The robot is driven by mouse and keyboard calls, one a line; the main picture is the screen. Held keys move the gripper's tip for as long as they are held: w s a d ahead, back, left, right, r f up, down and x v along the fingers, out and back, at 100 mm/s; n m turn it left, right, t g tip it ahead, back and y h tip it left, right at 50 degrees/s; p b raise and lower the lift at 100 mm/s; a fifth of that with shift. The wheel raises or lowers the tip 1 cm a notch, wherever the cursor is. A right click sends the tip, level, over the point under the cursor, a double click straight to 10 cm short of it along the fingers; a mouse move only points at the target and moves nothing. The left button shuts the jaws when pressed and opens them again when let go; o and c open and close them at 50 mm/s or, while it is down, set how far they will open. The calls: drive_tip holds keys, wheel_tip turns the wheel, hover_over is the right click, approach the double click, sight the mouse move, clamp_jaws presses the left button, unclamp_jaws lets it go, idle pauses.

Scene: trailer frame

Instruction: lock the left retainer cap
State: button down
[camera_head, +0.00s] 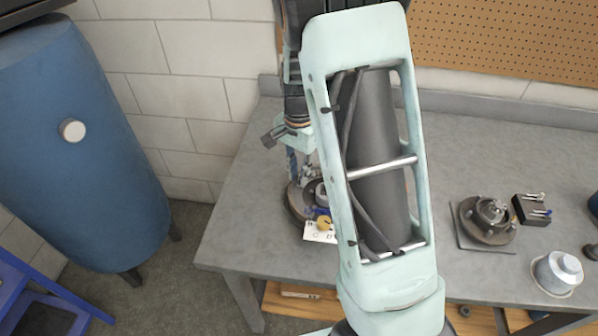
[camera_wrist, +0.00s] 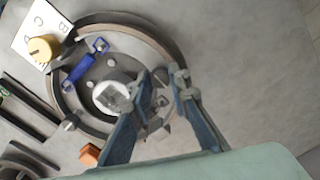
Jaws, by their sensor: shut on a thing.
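The left hub (camera_head: 296,205) sits on the bench, largely hidden by my arm in the head view. In the wrist view, its round dark ring (camera_wrist: 175,38) surrounds a pale round centre piece (camera_wrist: 108,94), partly covered by my left finger. I cannot tell for certain which part is the retainer cap. My gripper (camera_wrist: 164,78) is over the hub's right side, its fingers closed about a small grey part that is mostly hidden; it also shows in the head view (camera_head: 308,172). A blue bracket (camera_wrist: 84,64) lies across the ring.
A yellow knob (camera_wrist: 42,48) on a lettered white card stands beside the hub. An orange block (camera_wrist: 90,154) is near it. A second hub (camera_head: 487,222), a black holder (camera_head: 532,210) and a silver capped piece (camera_head: 558,272) stand on the right. The bench between is partly hidden by my arm.

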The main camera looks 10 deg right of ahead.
sight(298, 177)
drive_tip(key=shift+r, duration=0.1)
idle(0.4)
drive_tip(key=c, duration=1.8)
unclamp_jaws()
wheel_tip(298, 177, up, 12)
